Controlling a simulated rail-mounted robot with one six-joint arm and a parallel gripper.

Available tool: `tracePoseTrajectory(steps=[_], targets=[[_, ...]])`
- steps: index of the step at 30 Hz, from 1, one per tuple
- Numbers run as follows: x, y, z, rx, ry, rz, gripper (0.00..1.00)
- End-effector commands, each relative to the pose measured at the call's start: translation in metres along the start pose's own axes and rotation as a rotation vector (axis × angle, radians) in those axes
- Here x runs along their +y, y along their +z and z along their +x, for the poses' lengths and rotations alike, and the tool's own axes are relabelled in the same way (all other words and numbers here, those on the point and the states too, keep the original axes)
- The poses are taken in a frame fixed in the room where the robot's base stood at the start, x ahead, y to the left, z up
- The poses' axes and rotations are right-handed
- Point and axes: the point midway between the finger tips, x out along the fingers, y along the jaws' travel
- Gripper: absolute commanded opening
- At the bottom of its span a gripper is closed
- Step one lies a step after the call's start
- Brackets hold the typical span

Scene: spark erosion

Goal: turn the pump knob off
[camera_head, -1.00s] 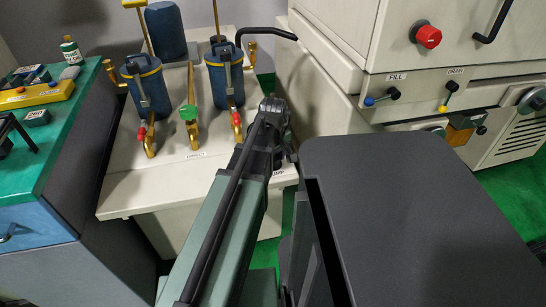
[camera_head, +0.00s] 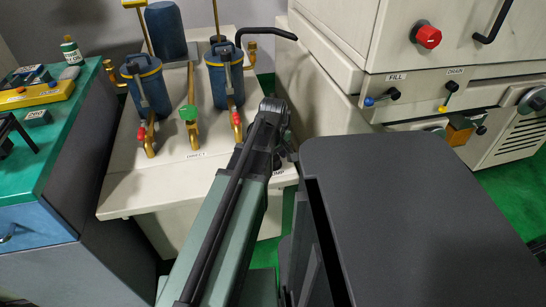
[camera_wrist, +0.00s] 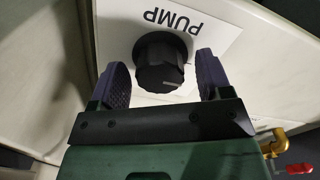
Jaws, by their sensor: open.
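The pump knob (camera_wrist: 161,64) is a black ribbed dial with a pale mark on its rim. It sits on a white plate labelled PUMP (camera_wrist: 196,27), which appears upside down in the wrist view. My gripper (camera_wrist: 162,82) is open, with one purple padded finger on each side of the knob. A gap shows between the left finger and the knob; the right finger is close to it, and contact cannot be told. In the head view my arm hides the knob and the gripper's fingers, and only the end of the PUMP label shows.
Two blue filter canisters (camera_head: 147,85) (camera_head: 226,76) with brass pipes stand on the pale cabinet. A green-handled valve (camera_head: 188,113) is by the DIRECT label. The large machine (camera_head: 330,75) with FILL and DRAIN levers stands right of my arm. A red-handled brass valve (camera_wrist: 299,168) shows at the wrist view's lower right.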

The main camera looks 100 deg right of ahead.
Motion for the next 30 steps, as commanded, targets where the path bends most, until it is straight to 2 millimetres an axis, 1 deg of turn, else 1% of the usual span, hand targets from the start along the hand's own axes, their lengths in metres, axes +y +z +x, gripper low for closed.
tracePoseTrajectory(steps=[5,12,15,18,30], targets=[[0.0,0.0,-0.027,0.0,0.0,0.0,0.72],[0.0,0.0,-0.088,0.0,0.0,0.0,0.72],[0.0,0.0,-0.105,0.0,0.0,0.0,0.72],[0.0,0.0,-0.111,0.0,0.0,0.0,0.72],[0.0,0.0,-0.107,0.0,0.0,0.0,0.72]])
